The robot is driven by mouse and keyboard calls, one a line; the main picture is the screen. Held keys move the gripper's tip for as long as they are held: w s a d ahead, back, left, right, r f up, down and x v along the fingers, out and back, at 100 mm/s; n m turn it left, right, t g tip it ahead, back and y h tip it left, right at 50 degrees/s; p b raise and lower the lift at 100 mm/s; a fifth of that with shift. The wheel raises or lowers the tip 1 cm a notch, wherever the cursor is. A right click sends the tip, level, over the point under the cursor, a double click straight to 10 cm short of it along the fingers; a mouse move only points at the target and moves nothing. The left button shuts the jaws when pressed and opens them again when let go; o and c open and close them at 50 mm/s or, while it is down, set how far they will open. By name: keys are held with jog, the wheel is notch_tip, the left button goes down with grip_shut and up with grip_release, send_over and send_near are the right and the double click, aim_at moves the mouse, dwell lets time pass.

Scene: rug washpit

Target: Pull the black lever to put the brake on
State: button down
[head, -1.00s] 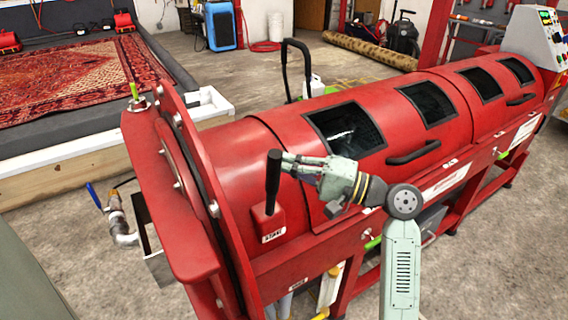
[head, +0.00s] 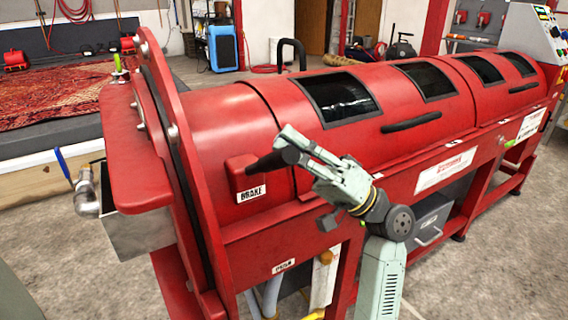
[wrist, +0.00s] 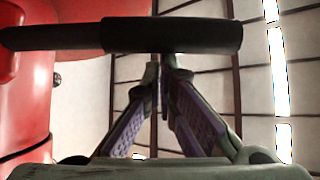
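The black brake lever (head: 266,163) sticks out of a red housing labelled BRAKE (head: 249,182) on the near side of the red drum machine. It lies almost level, its free end toward the right and toward me. My gripper (head: 288,139) is at the free end, with its fingers against or just over it; the exact contact cannot be told. In the wrist view the lever (wrist: 130,36) crosses above the fingertips. The two fingers (wrist: 161,62) come together there, with nothing visible between them.
The long red drum machine (head: 225,120) with dark windows fills the middle. A black bar handle (head: 411,122) sits to the right of my gripper. A grey metal box and pipe (head: 88,200) stand at the left end. Concrete floor (head: 480,270) is clear at the front right.

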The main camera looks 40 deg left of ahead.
jog(key=shift+s+d+f+b, duration=0.2)
jog(key=shift+d+f+b, duration=0.25)
jog(key=shift+f+b, duration=0.4)
jog(key=shift+s+d+f+b, duration=0.25)
jog(key=shift+d+f+b, duration=0.15)
jog(key=shift+f+b, duration=0.5)
jog(key=shift+s+d+f+b, duration=0.2)
jog(key=shift+d+f+b, duration=0.25)
jog(key=shift+f+b, duration=0.4)
jog(key=shift+s+r, duration=0.1)
